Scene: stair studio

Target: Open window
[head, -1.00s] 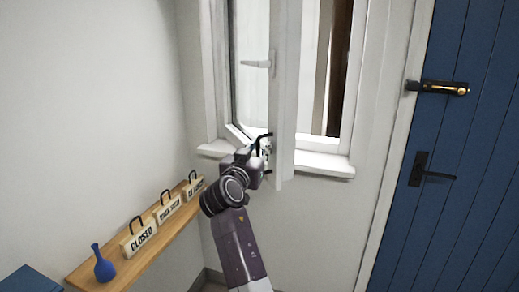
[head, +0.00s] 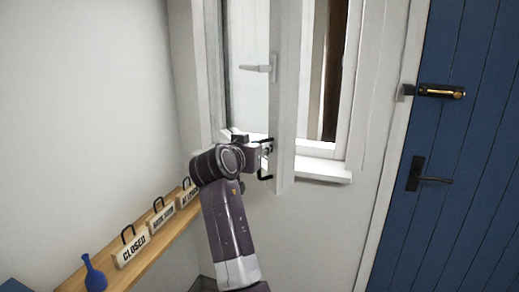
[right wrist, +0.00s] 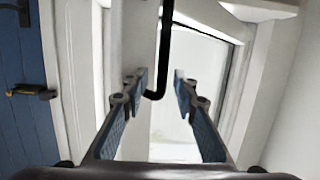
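The white window sash (head: 285,100) stands ajar, swung inward from its frame (head: 351,80), with a gap showing to its right. Its light lever handle (head: 258,68) is horizontal. My right gripper (head: 264,158) is beside the lower part of the sash, below the handle. In the right wrist view my right gripper (right wrist: 161,88) is open, its fingers apart. A black hooked bar (right wrist: 161,65) shows between them; I cannot tell what it belongs to. The white sash (right wrist: 133,40) shows behind the fingers. Contact with the sash cannot be told. My left gripper is not in view.
A white sill (head: 322,170) juts out below the window. A wooden shelf (head: 165,238) with several small signs and a blue vase (head: 94,274) runs along the left wall. A blue door (head: 455,140) with a black handle (head: 425,178) stands at right.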

